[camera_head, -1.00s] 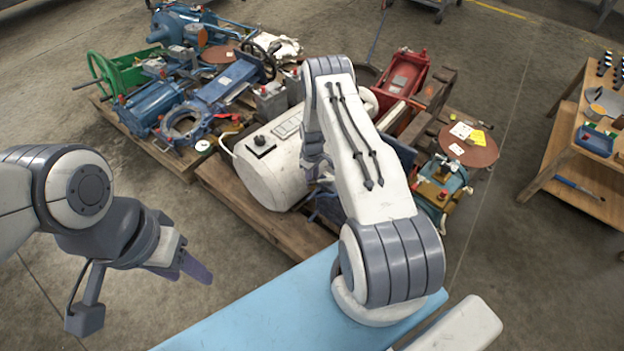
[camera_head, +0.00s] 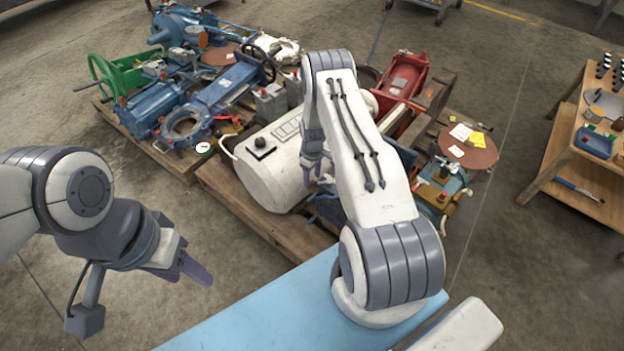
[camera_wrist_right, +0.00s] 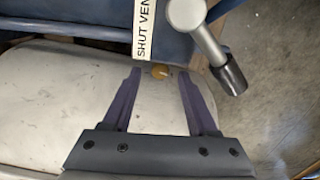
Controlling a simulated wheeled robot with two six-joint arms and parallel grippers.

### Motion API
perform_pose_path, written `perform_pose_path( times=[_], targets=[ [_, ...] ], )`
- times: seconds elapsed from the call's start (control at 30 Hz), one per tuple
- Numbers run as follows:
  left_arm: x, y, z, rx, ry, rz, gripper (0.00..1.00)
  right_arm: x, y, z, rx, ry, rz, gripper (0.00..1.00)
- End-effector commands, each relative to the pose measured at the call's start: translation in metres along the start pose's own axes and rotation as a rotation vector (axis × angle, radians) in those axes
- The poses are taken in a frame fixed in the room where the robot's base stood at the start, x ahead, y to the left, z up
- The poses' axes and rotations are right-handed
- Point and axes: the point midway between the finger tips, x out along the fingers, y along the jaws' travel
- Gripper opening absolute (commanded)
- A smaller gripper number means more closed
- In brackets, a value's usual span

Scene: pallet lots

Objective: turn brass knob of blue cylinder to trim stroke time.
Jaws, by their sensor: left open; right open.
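In the right wrist view a small round brass knob (camera_wrist_right: 159,71) sits at the lower edge of a blue body (camera_wrist_right: 75,22), likely the blue cylinder. A white strip reading "SHUT VEN" (camera_wrist_right: 146,28) lies just above the knob. My right gripper (camera_wrist_right: 159,82) is open, its two fingertips on either side of the knob with a gap each side; touching is not seen. In the head view my right gripper (camera_head: 317,172) hangs beside the white drum, and my arm hides much of the area beyond it. My left gripper (camera_head: 196,270) is open and empty over the floor.
A grey lever with a black end (camera_wrist_right: 208,40) stands close right of the knob. A white drum (camera_head: 268,185) lies on the wooden pallet (camera_head: 290,237). Red equipment (camera_head: 403,73) and a brown disc (camera_head: 468,148) crowd the right. A workbench (camera_head: 560,160) stands far right.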

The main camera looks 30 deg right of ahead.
Motion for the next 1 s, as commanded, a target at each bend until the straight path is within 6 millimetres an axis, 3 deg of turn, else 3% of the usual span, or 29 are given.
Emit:
perform_pose_path(
  times=[0.03, 0.2, 0.4, 1.0],
  targets=[
    [-0.006, 0.0, 0.0, 0.0, 0.0, 0.0, 0.52, -0.014, 0.001, -0.001, 0.0, 0.002, 0.002, 0.59],
    [-0.013, 0.001, -0.001, 0.0, 0.0, 0.0, 0.52, -0.049, 0.001, -0.001, -0.001, 0.002, 0.002, 0.59],
    [-0.019, 0.001, -0.001, 0.0, 0.0, 0.0, 0.52, -0.077, 0.0, 0.0, -0.001, 0.001, 0.001, 0.59],
    [-0.019, 0.001, -0.001, 0.0, 0.0, 0.0, 0.52, -0.085, 0.0, 0.0, -0.001, 0.0, 0.0, 0.59]
  ],
)
